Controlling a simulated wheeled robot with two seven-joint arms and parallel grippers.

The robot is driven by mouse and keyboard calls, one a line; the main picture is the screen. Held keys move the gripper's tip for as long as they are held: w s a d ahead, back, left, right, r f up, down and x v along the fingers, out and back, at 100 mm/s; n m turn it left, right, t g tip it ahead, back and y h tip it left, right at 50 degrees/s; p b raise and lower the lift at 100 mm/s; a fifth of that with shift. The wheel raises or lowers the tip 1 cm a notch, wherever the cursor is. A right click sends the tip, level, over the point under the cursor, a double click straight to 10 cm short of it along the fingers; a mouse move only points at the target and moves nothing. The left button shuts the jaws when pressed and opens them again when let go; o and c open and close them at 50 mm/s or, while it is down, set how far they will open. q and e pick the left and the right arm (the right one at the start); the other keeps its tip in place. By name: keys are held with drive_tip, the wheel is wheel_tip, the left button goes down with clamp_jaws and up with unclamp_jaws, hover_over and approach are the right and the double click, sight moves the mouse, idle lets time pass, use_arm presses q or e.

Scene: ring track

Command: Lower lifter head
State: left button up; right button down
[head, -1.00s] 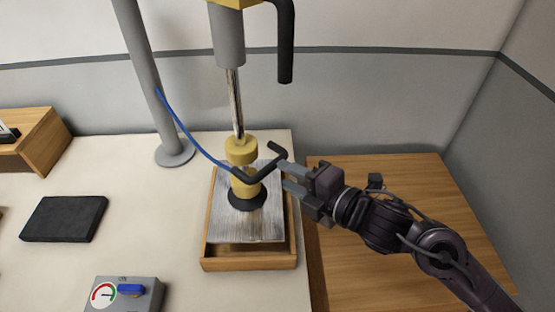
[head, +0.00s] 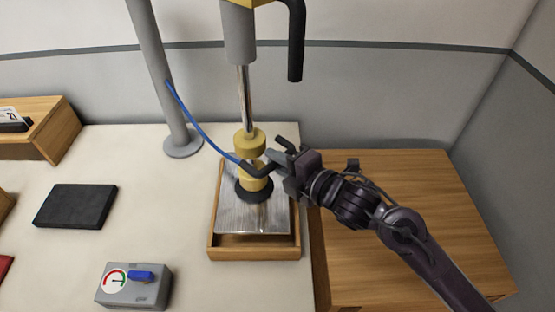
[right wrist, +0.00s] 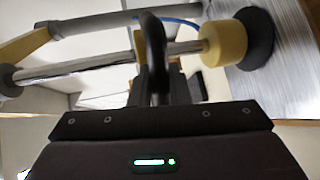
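The lifter head is a yellow cylinder body (head: 250,141) with a black suction cup (head: 254,189) at its base, hanging on a shiny rod (head: 244,98). The cup is over the metal plate (head: 235,215) and seems to touch it. A black handle (head: 262,171) sticks out from the head to the right. My right gripper (head: 280,163) is shut on this handle, coming from the right. In the right wrist view the handle (right wrist: 154,50) runs down between the fingers, and the yellow body (right wrist: 222,44) is at upper right. My left gripper is not in view.
The plate lies on a wooden tray (head: 255,254) at the table's right edge. A grey post (head: 162,85) with a blue hose (head: 199,132) stands behind. A gauge box (head: 135,287) and a black pad (head: 76,206) lie left. A lower wooden surface (head: 410,220) is at right.

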drive_tip(key=b, duration=0.8)
approach(263, 180)
drive_tip(key=x, duration=0.5)
drive_tip(key=shift+f, duration=0.15)
drive_tip(key=c, duration=1.4)
unclamp_jaws()
drive_tip(key=shift+r, duration=0.2)
drive_tip(key=shift+c, duration=0.2)
drive_tip(key=shift+d, duration=0.1)
drive_tip(key=b+v, duration=0.1)
drive_tip(key=v, duration=0.6)
drive_tip(key=shift+s+d+b, duration=0.25)
drive_tip(key=shift+b, duration=0.1)
drive_tip(key=shift+r, duration=0.1)
